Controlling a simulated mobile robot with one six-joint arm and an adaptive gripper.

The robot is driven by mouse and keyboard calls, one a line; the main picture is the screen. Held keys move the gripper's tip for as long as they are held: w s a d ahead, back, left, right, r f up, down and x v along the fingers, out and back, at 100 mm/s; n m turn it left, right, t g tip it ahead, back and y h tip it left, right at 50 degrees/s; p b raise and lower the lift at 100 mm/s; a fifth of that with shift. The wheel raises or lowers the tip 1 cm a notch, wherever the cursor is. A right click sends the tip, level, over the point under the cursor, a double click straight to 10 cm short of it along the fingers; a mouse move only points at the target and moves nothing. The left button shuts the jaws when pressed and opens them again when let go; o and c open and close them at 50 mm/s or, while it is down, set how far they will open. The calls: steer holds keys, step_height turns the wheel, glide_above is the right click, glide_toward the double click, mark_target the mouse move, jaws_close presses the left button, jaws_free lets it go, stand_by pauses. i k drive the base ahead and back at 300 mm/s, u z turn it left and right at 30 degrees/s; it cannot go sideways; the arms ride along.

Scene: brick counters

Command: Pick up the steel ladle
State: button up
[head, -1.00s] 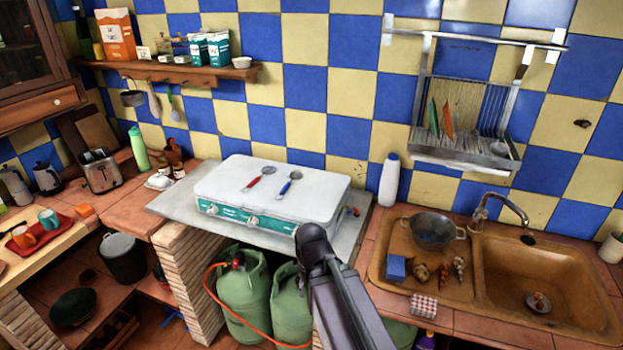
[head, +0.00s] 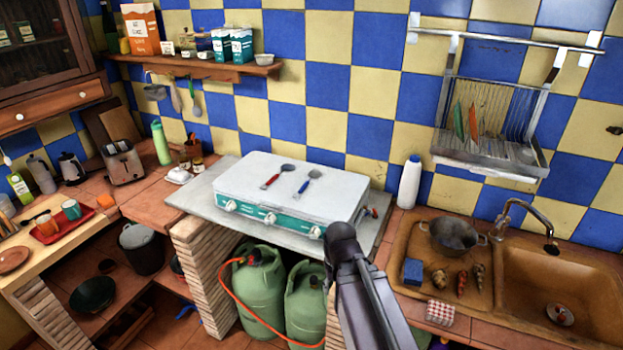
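Two utensils with round dark metal heads lie on the white lid of the stove (head: 235,190): a red-handled one (head: 284,168) on the left and a blue-handled one (head: 314,174) on the right. A grey metal ladle-like utensil with a wide bowl (head: 155,92) hangs under the wall shelf at left. I cannot tell for sure which of these is the steel ladle. My dark arm reaches up from the bottom edge in front of the stove's right front corner; its gripper fingers do not show.
Green gas bottles (head: 258,290) stand under the stove slab. A white bottle (head: 409,183) stands right of the stove, and a metal pot (head: 453,237) sits by the sink (head: 560,265). The wooden shelf (head: 180,69) holds cartons. The stove lid around the two utensils is clear.

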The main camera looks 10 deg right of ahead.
mark_target(313, 174)
steer(key=u, duration=0.05)
steer(key=i, duration=0.95)
steer(key=z, duration=0.05)
